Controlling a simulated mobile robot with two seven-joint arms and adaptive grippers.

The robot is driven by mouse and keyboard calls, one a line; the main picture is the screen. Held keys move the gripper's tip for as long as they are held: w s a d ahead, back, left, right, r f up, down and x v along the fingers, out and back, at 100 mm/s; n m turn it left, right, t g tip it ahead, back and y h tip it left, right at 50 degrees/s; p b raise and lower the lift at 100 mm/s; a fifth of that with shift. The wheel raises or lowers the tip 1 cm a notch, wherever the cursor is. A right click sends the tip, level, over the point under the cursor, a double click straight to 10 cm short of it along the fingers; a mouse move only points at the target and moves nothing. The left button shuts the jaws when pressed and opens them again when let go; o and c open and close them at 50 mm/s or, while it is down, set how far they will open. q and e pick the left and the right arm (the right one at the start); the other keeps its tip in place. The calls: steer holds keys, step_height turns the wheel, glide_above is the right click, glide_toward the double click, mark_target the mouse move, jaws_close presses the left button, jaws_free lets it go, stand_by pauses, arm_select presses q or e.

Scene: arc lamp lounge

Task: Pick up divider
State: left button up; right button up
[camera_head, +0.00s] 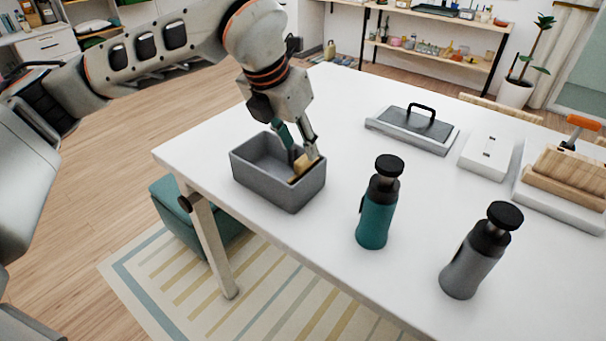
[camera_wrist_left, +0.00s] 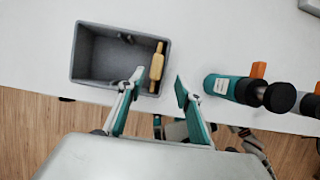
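No thing is marked as the divider; a light wooden piece, pin-like with narrow ends, lies in the grey bin (camera_head: 262,188) at its right end. The wooden piece (camera_head: 303,164) is partly hidden by my left gripper in the head view. In the left wrist view the wooden piece (camera_wrist_left: 156,66) shows along the right wall of the bin (camera_wrist_left: 76,60). My left gripper (camera_head: 300,152) reaches down at the bin. It is open, with the fingers (camera_wrist_left: 160,75) apart on either side of the wooden piece. Contact cannot be told. My right gripper cannot be made out clearly.
A teal bottle (camera_head: 374,215) and a grey bottle (camera_head: 465,268) stand right of the bin on the white table (camera_head: 340,100). A grey tray with a black handle (camera_head: 410,130), a white box (camera_head: 487,155) and a wooden block (camera_head: 570,170) stand farther right.

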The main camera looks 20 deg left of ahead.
mark_target(303, 158)
arm_select(q)
steer(key=x, duration=0.5)
steer(key=shift+w+a+f, duration=0.25)
steer(key=shift+w, duration=0.05)
jaws_close()
